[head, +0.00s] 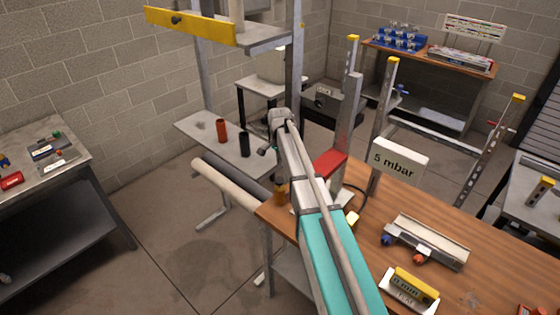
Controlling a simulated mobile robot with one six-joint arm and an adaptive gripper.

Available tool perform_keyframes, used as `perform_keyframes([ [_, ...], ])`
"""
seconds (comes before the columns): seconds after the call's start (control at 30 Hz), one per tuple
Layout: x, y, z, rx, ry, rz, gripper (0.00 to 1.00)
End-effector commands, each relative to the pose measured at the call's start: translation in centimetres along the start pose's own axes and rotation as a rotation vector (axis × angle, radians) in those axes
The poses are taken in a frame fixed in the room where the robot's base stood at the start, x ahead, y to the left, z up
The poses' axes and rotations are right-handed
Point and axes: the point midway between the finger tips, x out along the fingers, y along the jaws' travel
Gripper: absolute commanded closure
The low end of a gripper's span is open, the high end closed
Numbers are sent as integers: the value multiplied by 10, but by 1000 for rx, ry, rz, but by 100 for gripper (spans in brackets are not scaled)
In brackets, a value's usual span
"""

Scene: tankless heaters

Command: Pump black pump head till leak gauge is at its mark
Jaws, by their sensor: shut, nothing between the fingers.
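A yellow gauge (416,286) with a small display sits on a white base near the front of the wooden bench; the lettering on the base seems to read LEAK, and the display is too small to read surely. A white sign (399,162) reading "5 mbar" stands behind it. I cannot make out a black pump head for certain; a black cylinder (244,144) stands on the grey shelf at left, beside a red one. My teal and grey arm reaches over the bench's left end and hides part of it. My gripper's fingers do not show.
The wooden bench (490,262) holds a grey fixture (426,241) with blue and orange knobs, and a red block (330,163) by metal uprights. A beige pipe (226,184) runs beside its left end. Floor is open between the bench and the left metal table (70,210).

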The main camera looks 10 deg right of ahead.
Motion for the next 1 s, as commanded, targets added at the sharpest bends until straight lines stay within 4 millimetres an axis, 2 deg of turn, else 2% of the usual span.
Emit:
perform_keyframes([
  [0.03,-9,0,0,0,0,0,100],
  [0.1,-14,0,0,0,0,0,100],
  [0.4,-29,0,0,0,0,0,100],
  [1.0,-31,0,0,0,0,0,100],
])
